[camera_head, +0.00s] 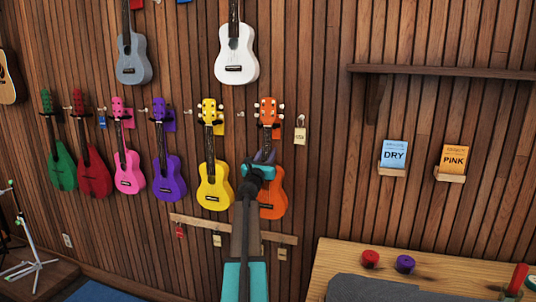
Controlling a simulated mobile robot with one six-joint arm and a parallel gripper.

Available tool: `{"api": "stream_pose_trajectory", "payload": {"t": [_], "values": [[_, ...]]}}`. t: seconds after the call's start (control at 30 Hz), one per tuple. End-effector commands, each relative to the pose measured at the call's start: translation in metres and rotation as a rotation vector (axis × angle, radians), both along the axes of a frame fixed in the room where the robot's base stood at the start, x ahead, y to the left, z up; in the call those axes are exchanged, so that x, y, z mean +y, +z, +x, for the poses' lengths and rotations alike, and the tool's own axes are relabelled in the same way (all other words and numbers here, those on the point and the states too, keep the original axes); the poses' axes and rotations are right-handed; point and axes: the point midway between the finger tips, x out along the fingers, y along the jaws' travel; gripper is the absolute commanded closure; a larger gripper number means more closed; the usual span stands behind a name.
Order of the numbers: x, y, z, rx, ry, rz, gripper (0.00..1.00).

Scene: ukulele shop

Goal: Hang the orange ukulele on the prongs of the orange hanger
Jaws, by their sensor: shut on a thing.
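The orange ukulele (274,198) is upright against the slatted wall, at the right end of a row of coloured ukuleles.
The yellow ukulele (213,186) hangs close on the left, with purple (169,178), pink (128,172), red and green ones further left. A white ukulele (236,55) hangs above. A wooden rail (195,222) runs below. A workbench (335,262) stands at lower right. Wall right of the orange ukulele is mostly free.

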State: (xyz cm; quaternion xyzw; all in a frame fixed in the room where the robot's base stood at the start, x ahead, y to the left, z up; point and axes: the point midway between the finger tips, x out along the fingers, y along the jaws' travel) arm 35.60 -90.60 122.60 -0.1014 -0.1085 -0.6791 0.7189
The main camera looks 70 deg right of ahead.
Motion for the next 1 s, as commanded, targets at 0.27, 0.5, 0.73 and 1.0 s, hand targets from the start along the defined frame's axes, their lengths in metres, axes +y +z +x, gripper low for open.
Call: {"api": "stream_pose_trajectory", "payload": {"t": [0.27,0.5,0.73,1.0], "values": [[0.0,-0.0081,-0.0003,0.0,-0.001,-0.002,1.0],[0.0,-0.0082,-0.0004,0.0,-0.001,-0.002,1.0],[0.0,-0.0083,-0.0004,0.0,-0.001,-0.001,1.0],[-0.0049,-0.0087,-0.0002,0.0,-0.001,-0.002,1.0]]}}
